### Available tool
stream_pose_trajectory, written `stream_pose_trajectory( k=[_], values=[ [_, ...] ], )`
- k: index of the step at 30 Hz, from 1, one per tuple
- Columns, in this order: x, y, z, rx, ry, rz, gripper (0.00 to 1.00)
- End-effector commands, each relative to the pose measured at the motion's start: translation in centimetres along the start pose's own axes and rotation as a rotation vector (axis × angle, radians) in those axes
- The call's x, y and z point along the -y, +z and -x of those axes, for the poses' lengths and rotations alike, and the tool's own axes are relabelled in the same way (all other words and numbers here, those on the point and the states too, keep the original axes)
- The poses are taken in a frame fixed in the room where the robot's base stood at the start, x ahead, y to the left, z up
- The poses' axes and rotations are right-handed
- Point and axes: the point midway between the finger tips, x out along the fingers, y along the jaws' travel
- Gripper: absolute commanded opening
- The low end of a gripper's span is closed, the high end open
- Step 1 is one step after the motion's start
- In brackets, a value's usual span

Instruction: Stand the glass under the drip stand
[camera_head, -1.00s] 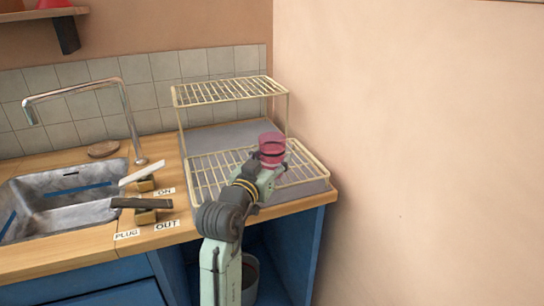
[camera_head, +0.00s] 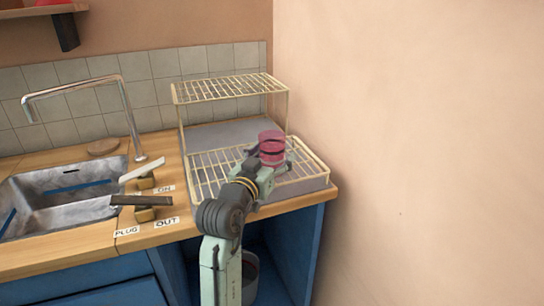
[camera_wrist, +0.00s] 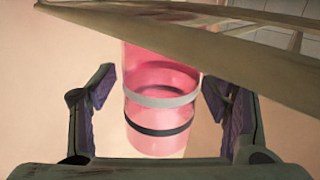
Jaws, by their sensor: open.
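The glass (camera_head: 271,142) is a translucent pink tumbler. It appears at the front right of the two-tier wire rack (camera_head: 215,186) on the counter. In the wrist view the glass (camera_wrist: 160,120) shows a pale band and a dark band, between my jaws. My gripper (camera_head: 270,162) is open around the glass, with a gap visible between each finger pad and its side. The wrist view shows the gripper (camera_wrist: 158,100) too. No separate drip stand can be made out; I cannot tell whether the wire rack is it.
A sink (camera_head: 75,190) with a tall tap (camera_head: 130,115) is at left. Two levers (camera_head: 140,201) stand beside labels on the wooden counter (camera_head: 170,238). A plain wall (camera_head: 410,150) closes off the right. A pale beam-like edge (camera_wrist: 230,55) crosses the wrist view close above the glass.

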Motion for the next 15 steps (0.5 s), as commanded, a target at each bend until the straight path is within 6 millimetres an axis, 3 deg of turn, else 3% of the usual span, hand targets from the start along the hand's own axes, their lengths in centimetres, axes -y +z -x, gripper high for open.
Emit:
stream_pose_trajectory(
  k=[5,15],
  values=[
    [0.1,0.1,2.3,-0.003,-0.003,-0.001,0.7],
    [0.1,0.0,9.4,-0.003,-0.003,-0.001,0.7]
  ],
)
